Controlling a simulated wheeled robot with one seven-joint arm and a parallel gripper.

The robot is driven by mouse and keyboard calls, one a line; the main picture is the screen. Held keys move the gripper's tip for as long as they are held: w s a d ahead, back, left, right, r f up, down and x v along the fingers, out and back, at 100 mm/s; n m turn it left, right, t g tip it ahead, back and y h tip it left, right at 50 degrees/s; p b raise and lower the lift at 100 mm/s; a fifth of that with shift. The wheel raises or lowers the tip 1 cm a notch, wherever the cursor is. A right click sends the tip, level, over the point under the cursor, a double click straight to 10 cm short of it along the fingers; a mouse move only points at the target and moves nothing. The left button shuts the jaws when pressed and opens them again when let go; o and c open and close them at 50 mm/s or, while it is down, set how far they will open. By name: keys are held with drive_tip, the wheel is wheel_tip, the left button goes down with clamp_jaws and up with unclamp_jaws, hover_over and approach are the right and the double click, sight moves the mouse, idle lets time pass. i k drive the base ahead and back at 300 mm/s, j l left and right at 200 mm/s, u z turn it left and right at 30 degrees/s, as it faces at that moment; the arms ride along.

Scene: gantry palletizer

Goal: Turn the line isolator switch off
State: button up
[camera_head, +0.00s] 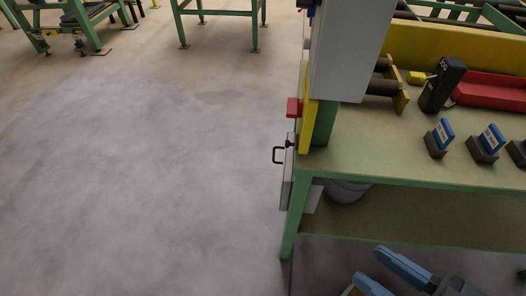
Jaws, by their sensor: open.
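A red block-shaped part (294,107) sticks out to the left from a yellow plate (305,122) on the left end of the green workbench. It may be the isolator switch, but I see it nearly edge-on and cannot read its position. Below it, a flat grey box (287,183) carries a black handle (278,155), also seen from the side. My gripper (368,264) is at the bottom edge, with two blue fingers apart and nothing seen between them. It is in front of the bench's lower shelf, well apart from the red part and the handle.
A large grey cabinet (345,50) rises above the bench's left end. The bench top (375,148) holds small dark stands with blue labels (443,132), a black handheld device (442,84) and a red tray (490,92). Floor (140,170) to the left is clear.

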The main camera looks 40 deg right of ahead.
sight(294, 107)
drive_tip(key=i+j+z, duration=0.15)
drive_tip(key=i+z, duration=0.15)
drive_tip(key=i+j+z, duration=0.2)
drive_tip(key=z, duration=0.15)
drive_tip(key=j, duration=0.6)
drive_tip(key=i+j, duration=0.15)
drive_tip(key=j, duration=1)
drive_tip(key=i+u, duration=0.05)
